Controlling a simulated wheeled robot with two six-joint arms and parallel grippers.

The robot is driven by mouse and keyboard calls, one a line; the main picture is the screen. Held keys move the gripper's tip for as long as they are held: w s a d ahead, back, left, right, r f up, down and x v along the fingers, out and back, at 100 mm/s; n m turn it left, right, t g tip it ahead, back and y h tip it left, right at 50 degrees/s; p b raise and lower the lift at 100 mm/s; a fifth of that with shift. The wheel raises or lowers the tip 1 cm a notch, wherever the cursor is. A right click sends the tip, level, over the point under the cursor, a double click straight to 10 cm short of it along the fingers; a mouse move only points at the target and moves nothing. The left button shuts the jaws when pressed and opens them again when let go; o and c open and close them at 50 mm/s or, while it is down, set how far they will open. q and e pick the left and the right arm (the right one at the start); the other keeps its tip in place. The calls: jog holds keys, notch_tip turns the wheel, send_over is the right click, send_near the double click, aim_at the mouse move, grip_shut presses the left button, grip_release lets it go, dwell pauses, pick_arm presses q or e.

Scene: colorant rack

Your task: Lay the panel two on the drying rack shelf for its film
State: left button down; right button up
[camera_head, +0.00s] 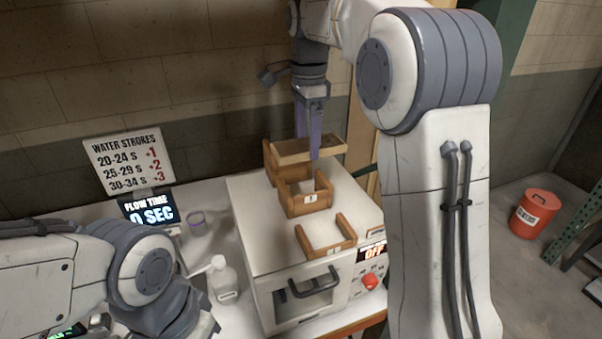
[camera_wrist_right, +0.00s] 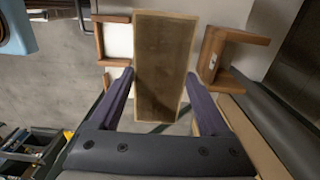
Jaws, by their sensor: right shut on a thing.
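My right gripper (camera_head: 308,146) points down with its purple fingers shut on a flat brown panel with a pale edge (camera_head: 290,151). In the right wrist view the panel (camera_wrist_right: 163,50) lies between the two fingers (camera_wrist_right: 161,74). It hangs roughly level above the wooden U-shaped holders on a white box. I cannot read a number on the panel. The middle holder (camera_head: 303,205) has a small label that is hard to read. A front holder (camera_head: 327,248) is empty, and a back holder (camera_head: 271,158) is partly hidden by the panel. My left gripper is not seen.
The white box (camera_head: 255,235) has a front handle and an OFF display (camera_head: 374,252) with a red knob. A white bottle (camera_head: 223,280), a purple-rimmed cup (camera_head: 196,223) and a flow-time display (camera_head: 150,207) stand on the left. A red bin (camera_head: 534,215) is on the floor.

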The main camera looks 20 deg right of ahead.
notch_tip(320, 180, down, 9)
jog(key=p, duration=0.1)
dwell(0.3)
jog(key=shift+s+f, duration=0.1)
jog(key=shift+f, duration=0.1)
jog(key=o, duration=1.3)
jog(key=shift+c, duration=0.2)
